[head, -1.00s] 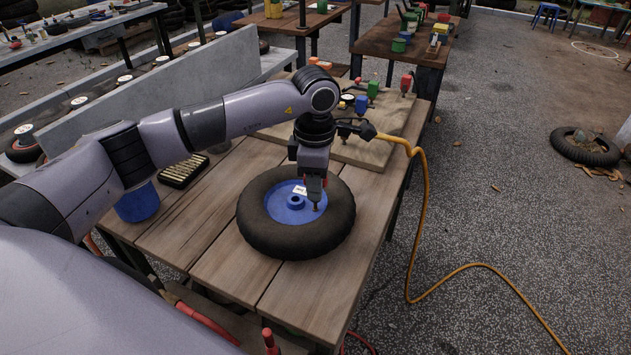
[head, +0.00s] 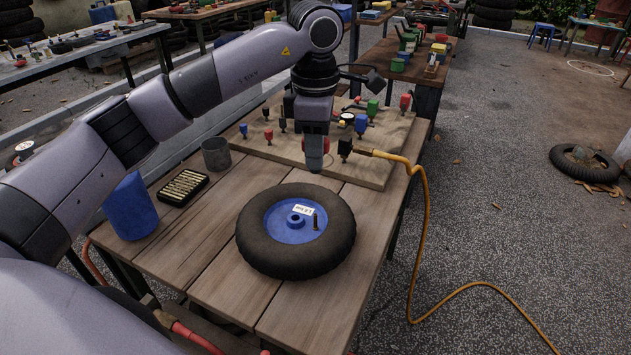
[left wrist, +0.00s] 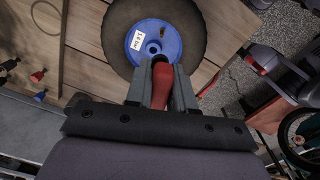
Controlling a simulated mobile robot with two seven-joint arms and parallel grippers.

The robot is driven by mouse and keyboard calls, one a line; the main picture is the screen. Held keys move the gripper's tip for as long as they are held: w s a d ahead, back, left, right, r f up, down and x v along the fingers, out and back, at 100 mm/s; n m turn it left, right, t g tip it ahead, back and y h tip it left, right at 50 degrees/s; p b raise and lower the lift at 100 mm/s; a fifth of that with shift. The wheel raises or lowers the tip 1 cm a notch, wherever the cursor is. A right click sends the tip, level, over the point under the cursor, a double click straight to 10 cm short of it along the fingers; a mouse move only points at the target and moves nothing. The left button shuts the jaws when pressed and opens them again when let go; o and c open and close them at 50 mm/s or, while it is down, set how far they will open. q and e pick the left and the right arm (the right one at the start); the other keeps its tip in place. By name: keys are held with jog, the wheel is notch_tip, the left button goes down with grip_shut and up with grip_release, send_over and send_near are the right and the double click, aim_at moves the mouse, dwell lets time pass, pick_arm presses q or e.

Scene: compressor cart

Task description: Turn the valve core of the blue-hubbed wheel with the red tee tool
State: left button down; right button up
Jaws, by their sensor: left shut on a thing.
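The wheel (head: 262,255) lies flat on the wooden table, a black tyre around a blue hub (head: 281,220) with a white label. A dark valve stem (head: 315,222) stands up from the hub's right side. The wheel also shows at the top of the left wrist view (left wrist: 118,40). My left gripper (head: 315,165) is above and behind the hub, clear of the wheel. It is shut on the red tee tool, whose red handle (left wrist: 162,85) lies between the fingers in the left wrist view. The tool's lower end is mostly hidden in the head view. My right gripper is not in view.
Behind the wheel, a board (head: 375,172) carries several coloured fittings and an orange hose (head: 424,215). A grey cup (head: 216,155), a black tray of brass pieces (head: 183,188) and a blue cylinder (head: 130,207) stand left. The table front (head: 222,265) is clear.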

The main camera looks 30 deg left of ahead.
pick_arm(q)
notch_tip(320, 180, up, 7)
jog(key=shift+r+p, duration=0.1)
jog(key=shift+p, duration=0.2)
jog(key=shift+r, duration=0.5)
notch_tip(320, 180, up, 5)
jog(key=p, duration=0.5)
